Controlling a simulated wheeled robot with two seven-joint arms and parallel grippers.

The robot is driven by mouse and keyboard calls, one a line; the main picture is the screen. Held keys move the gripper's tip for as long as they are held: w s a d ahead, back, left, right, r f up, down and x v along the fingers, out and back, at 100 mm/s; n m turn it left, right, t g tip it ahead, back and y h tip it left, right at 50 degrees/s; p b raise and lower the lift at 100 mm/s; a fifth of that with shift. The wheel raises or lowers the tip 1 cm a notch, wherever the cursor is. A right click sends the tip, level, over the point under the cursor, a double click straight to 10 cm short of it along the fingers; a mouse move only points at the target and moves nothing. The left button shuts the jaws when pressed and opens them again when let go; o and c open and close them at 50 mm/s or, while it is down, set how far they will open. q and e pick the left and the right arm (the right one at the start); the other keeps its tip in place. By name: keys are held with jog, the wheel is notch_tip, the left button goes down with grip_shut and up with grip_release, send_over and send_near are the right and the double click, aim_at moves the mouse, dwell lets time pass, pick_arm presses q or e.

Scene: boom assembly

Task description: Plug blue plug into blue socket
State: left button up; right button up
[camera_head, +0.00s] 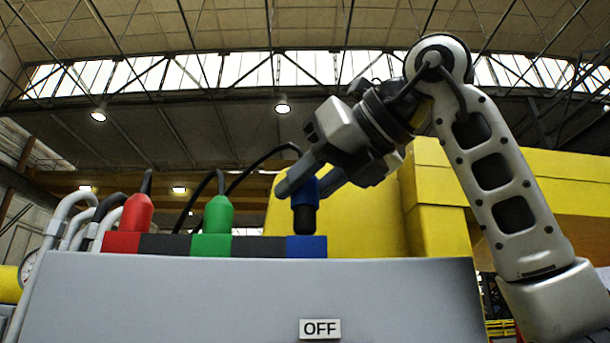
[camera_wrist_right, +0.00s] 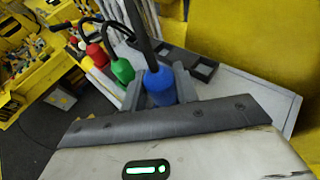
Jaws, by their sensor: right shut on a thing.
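The blue plug (camera_head: 306,187) is upright, with its cable rising from the top and a dark lower end. The blue socket (camera_head: 306,246) is at the right end of the socket row, directly below the plug. The plug's dark end reaches down to about the socket's top; I cannot tell whether it has entered. My right gripper (camera_head: 309,182) is shut on the blue plug, coming from the right. The right wrist view shows the blue plug (camera_wrist_right: 159,87) between the fingers, and the socket is hidden there. My left gripper is not in view.
A red plug (camera_head: 136,213) stands on the red socket (camera_head: 121,242). A green plug (camera_head: 217,214) stands on the green socket (camera_head: 211,246). The row tops a grey box (camera_head: 240,300) with an OFF sign (camera_head: 320,329). Yellow structures (camera_head: 440,230) stand behind on the right.

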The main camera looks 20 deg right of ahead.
aim_at(315, 204)
jog(key=shift+f+b, duration=0.4)
jog(key=shift+f, duration=0.4)
jog(key=shift+f+b, duration=0.45)
jog(key=shift+f, duration=0.15)
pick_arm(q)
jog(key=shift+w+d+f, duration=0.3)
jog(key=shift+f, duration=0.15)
pick_arm(e)
jog(key=shift+f, duration=0.15)
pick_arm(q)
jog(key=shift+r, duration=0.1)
pick_arm(e)
jog(key=o, duration=1)
jog(key=shift+o, duration=0.2)
